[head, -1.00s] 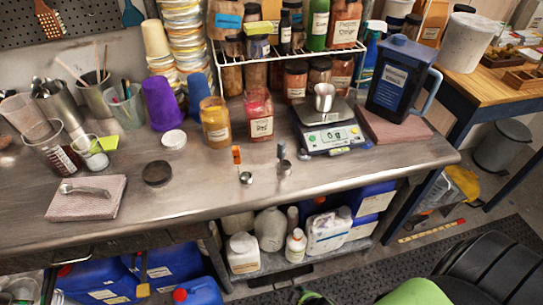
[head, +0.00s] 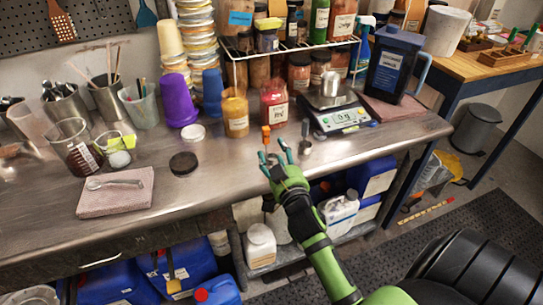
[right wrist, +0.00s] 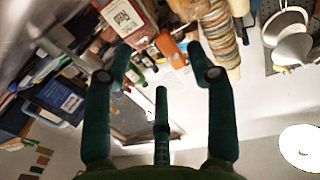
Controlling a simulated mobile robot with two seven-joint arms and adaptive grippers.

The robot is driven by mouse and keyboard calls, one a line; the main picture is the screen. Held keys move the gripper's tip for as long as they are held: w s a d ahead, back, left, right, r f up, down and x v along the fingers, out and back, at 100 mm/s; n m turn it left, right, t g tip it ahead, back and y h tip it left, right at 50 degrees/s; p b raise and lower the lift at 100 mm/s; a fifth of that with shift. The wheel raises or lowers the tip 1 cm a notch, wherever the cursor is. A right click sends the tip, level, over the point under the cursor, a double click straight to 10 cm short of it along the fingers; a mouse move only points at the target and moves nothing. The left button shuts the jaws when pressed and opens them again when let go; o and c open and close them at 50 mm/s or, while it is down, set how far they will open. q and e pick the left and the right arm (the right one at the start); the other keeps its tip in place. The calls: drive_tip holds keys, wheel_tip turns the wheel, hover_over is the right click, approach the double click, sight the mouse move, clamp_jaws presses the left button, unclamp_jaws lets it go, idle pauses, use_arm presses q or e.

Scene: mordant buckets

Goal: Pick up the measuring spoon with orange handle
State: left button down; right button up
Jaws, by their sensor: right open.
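The measuring spoon with the orange handle (head: 266,134) stands near the front of the steel bench, its handle pointing up. Its lower part is mostly hidden behind my right gripper (head: 276,158). My right gripper is open, its fingers spread just in front of the spoon; I cannot tell whether they touch it. A second measuring spoon with a grey handle (head: 305,132) stands just to the right. My left gripper is not in view.
Behind the spoons stand a red-filled jar (head: 274,104), a yellow jar (head: 235,112) and a scale (head: 340,119) with a metal cup. A dark lid (head: 183,163) lies to the left. The bench's front edge runs below my gripper.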

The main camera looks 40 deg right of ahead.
sight(269, 139)
drive_tip(key=shift+w+d+r, duration=0.1)
drive_tip(key=shift+w+r, duration=0.2)
drive_tip(key=shift+w, duration=0.2)
drive_tip(key=p+x, duration=0.1)
drive_tip(key=x, duration=0.1)
drive_tip(key=p+x, duration=0.1)
drive_tip(key=x, duration=0.2)
drive_tip(key=shift+w+d+r, duration=0.1)
drive_tip(key=shift+r, duration=0.15)
drive_tip(key=shift+w+f, duration=0.1)
drive_tip(key=shift+w, duration=0.15)
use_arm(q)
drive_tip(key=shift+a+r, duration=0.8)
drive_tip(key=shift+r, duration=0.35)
use_arm(e)
drive_tip(key=shift+c, duration=0.4)
drive_tip(key=c, duration=0.9)
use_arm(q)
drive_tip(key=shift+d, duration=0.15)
